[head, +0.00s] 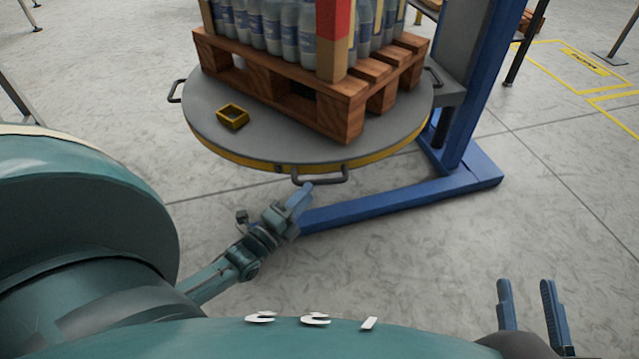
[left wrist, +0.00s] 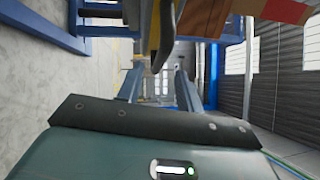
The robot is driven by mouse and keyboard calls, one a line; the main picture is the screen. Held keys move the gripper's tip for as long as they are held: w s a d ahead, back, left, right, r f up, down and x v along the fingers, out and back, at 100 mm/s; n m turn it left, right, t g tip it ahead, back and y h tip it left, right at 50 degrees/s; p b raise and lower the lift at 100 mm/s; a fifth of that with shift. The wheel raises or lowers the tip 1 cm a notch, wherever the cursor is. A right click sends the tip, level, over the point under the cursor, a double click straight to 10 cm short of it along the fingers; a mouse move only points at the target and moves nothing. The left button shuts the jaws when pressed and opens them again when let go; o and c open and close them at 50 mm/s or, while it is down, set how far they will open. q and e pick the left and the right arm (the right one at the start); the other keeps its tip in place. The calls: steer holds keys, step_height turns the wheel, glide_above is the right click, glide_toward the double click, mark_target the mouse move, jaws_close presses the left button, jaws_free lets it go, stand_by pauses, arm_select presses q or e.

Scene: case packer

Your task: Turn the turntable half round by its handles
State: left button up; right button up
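The turntable (head: 230,139) is a round grey disc with a yellow rim. Its front handle (head: 322,177) is a dark bar sticking out from the near edge. Another handle (head: 174,92) is at the left and one (head: 434,75) at the right. My left gripper (head: 302,192) is just below the left end of the front handle, its tips close to the bar; I cannot tell whether they touch. In the left wrist view its fingers (left wrist: 157,80) are spread apart, with no handle clearly between them. My right gripper (head: 526,288) is open and empty at the lower right, away from the turntable.
A wooden pallet (head: 345,105) loaded with bottles (head: 290,35) stands on the disc, beside a small yellow square frame (head: 232,116). A blue stand (head: 475,95) with a floor leg (head: 410,200) is to the right.

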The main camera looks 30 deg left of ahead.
mark_target(319, 180)
arm_select(q)
steer(key=w, duration=0.2)
steer(key=w+b, duration=0.1)
steer(key=w, duration=0.2)
steer(key=shift+w+d+r, duration=0.3)
steer(key=shift+w+r, duration=0.05)
steer(key=shift+r, duration=0.05)
steer(key=shift+c, duration=0.4)
jaws_close()
